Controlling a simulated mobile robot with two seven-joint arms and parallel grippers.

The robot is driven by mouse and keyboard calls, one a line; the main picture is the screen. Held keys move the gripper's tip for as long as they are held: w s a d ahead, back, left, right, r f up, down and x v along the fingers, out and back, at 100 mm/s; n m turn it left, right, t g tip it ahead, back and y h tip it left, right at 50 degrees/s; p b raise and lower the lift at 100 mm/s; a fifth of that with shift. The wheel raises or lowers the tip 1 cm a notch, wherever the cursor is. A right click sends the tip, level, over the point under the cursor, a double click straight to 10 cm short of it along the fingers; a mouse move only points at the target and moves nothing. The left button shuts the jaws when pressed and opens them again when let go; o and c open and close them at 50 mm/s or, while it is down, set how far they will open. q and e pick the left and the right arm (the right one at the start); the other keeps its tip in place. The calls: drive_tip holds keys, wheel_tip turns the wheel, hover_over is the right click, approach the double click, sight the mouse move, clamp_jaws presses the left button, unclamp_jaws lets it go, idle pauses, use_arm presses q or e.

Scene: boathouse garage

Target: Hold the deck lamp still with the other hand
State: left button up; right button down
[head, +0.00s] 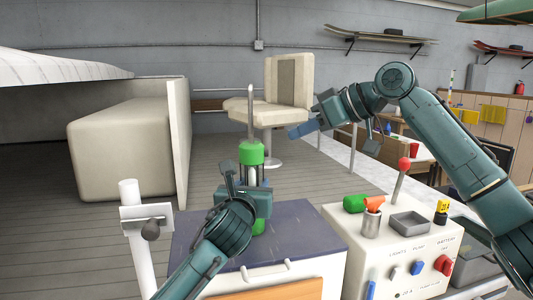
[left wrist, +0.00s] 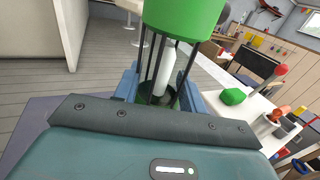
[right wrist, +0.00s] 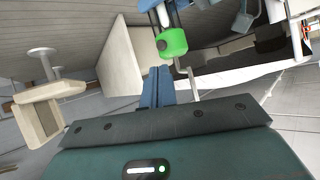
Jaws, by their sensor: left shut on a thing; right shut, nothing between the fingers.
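The deck lamp has a green cap (head: 251,153), a dark cage around a pale tube, a green base (head: 258,227) and a thin metal rod upward from the cap. It stands upright over the dark blue counter top (head: 300,226). My left gripper (head: 257,198) is shut around its caged middle; in the left wrist view the lamp (left wrist: 185,14) rises between the fingers. My right gripper (head: 300,130) is shut and empty, up and to the right of the lamp, apart from it. The right wrist view shows the green cap (right wrist: 173,42) beyond the closed fingers (right wrist: 157,85).
A white console (head: 335,215) at right carries a red-knobbed lever (head: 404,164), a green object (head: 354,203), a metal cup (head: 371,224) with an orange item, a grey tray (head: 409,223) and switches. A white post (head: 132,220) stands at left. A beige seat (head: 290,90) is behind.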

sight(267, 153)
drive_tip(key=w+d+f+m+t+y, duration=0.2)
drive_tip(key=d+f+m+t+y, duration=0.1)
drive_tip(key=d+f+m+t, duration=0.45)
drive_tip(key=a+r+m, duration=0.1)
drive_tip(key=a, duration=0.9)
drive_tip(key=shift+w+a+r+m, duration=0.2)
drive_tip(key=shift+w+r+m, duration=0.05)
drive_tip(key=shift+w+m, duration=0.1)
drive_tip(key=shift+t, duration=0.25)
idle(1.2)
drive_tip(key=shift+a, duration=0.45)
idle(0.4)
drive_tip(key=shift+d, duration=0.55)
